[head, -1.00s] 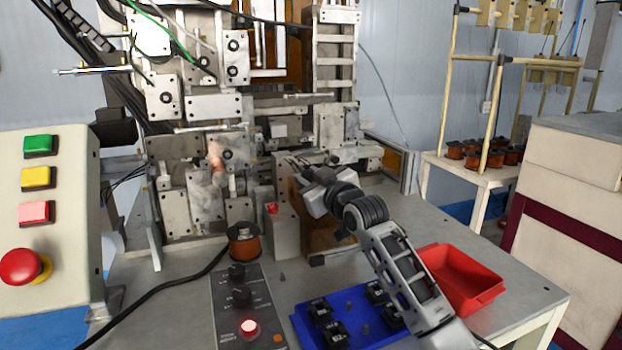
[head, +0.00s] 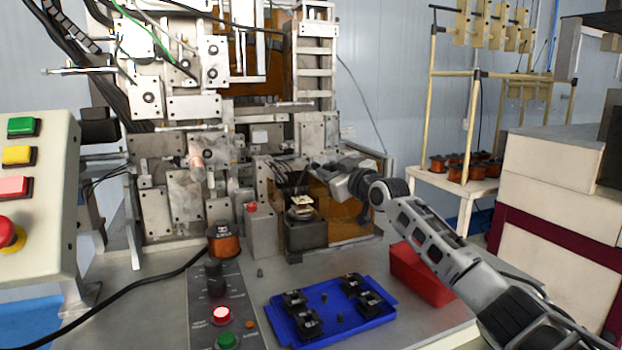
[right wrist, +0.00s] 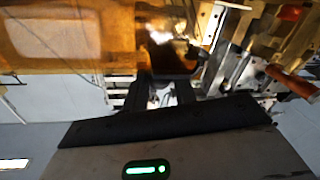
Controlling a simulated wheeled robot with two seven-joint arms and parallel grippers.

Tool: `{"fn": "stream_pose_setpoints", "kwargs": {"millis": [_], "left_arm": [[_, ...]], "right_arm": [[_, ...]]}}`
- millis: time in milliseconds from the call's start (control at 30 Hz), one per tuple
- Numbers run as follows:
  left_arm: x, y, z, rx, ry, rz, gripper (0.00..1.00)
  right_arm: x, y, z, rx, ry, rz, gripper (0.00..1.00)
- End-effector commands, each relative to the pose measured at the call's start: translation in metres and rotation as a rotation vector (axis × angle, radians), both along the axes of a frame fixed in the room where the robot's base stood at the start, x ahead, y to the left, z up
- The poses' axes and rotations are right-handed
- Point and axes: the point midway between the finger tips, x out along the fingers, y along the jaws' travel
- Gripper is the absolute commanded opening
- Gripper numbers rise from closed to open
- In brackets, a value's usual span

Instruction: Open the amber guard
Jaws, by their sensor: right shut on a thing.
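The amber guard (head: 348,220) is a see-through orange panel at the right front of the grey coil winder (head: 180,190). It stands swung out to the right, leaving a black block with a pale top (head: 304,228) uncovered beside it. The guard also fills the upper left of the right wrist view (right wrist: 65,40). My right gripper (head: 322,178) is at the guard's upper part and is shut on it; the exact contact is too small and dark to make out. My left gripper is not in view.
A control box (head: 205,310) with knobs and an orange spool (head: 223,242) are left of the tray. A button panel (head: 45,200) stands far left.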

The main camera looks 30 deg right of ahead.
Motion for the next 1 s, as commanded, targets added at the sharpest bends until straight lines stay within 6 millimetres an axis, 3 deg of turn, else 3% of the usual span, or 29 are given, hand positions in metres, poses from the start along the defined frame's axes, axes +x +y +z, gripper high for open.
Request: {"fn": "stream_pose_setpoints", "kwargs": {"millis": [100,333,367,433,767,1000], "left_arm": [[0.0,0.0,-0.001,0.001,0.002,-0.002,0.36],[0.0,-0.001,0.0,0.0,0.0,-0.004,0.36],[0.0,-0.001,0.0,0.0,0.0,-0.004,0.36],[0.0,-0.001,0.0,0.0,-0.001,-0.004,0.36],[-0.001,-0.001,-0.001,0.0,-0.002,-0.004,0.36],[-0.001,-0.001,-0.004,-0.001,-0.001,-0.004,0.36]], "right_arm": [[-0.005,-0.01,0.0,-0.001,0.002,-0.01,0.0],[-0.005,-0.011,0.001,0.0,0.001,-0.012,0.0],[-0.005,-0.011,0.001,0.0,0.001,-0.011,0.3],[-0.005,-0.01,0.001,0.0,0.002,-0.01,0.49],[-0.006,-0.009,0.001,-0.002,0.0,-0.009,0.49],[-0.032,-0.01,-0.001,-0.006,0.001,-0.008,0.49]]}}
